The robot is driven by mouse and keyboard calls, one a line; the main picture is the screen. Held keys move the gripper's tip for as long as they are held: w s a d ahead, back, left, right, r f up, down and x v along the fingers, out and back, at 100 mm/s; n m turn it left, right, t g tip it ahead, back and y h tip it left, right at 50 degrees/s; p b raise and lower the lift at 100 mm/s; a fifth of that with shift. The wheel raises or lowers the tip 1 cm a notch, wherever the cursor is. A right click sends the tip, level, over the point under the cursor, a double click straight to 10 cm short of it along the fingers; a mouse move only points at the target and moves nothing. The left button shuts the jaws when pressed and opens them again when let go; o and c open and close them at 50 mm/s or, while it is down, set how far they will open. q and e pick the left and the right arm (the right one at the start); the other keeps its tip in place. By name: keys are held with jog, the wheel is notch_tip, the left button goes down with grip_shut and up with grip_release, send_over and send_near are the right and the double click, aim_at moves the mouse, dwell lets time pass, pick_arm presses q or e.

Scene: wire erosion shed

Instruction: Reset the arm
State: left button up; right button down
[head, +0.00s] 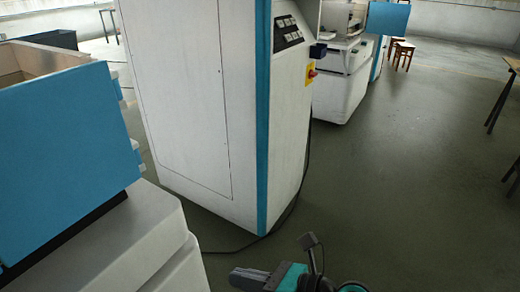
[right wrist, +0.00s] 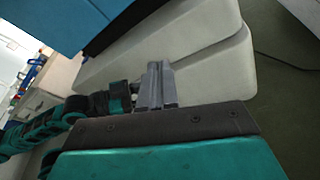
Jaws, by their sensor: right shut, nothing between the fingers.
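My right gripper (head: 250,277) is at the bottom middle of the head view, a teal body with grey fingers pointing left. Its fingers are shut with nothing between them. In the right wrist view the shut grey fingers of the right gripper (right wrist: 155,84) stick up past the dark and teal gripper body, with the pale machine base behind them. My left gripper is not seen in the head view. A teal and black arm part of mine shows at the left of the right wrist view; no left fingers can be made out there.
A tall white cabinet (head: 185,90) with a teal edge stands ahead. A blue-panelled machine (head: 65,160) on a pale base (head: 125,245) is close on the left. A black cable (head: 297,190) lies by the cabinet. Open floor (head: 400,180) lies to the right, with a table (head: 505,85) at the edge.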

jog(key=w+d+f+m+t+h, duration=0.2)
jog(key=d+m+t+h, duration=0.15)
jog(key=d+m, duration=0.55)
jog(key=w+d+f+m+t+h, duration=0.15)
jog(key=d+m+t, duration=0.3)
jog(key=m, duration=0.75)
jog(key=s+d+f+m+g+h, duration=0.2)
jog(key=s+d+f+m+h, duration=0.25)
jog(key=d+m, duration=0.4)
jog(key=s+d+f+m+g+h, duration=0.1)
jog(key=s+d+f+m+h, duration=0.2)
jog(key=s+d+f+m, duration=0.45)
jog(key=w+a+r+m, duration=0.1)
jog(key=a+m, duration=0.1)
jog(key=a, duration=0.2)
jog(key=w+a+r+m+p, duration=0.1)
jog(key=w+a+r+m, duration=0.1)
jog(key=a, duration=0.3)
jog(key=shift+r+m+t, duration=0.15)
jog(key=shift+m+t, duration=0.15)
jog(key=shift+m, duration=0.2)
jog(key=shift+w, duration=0.1)
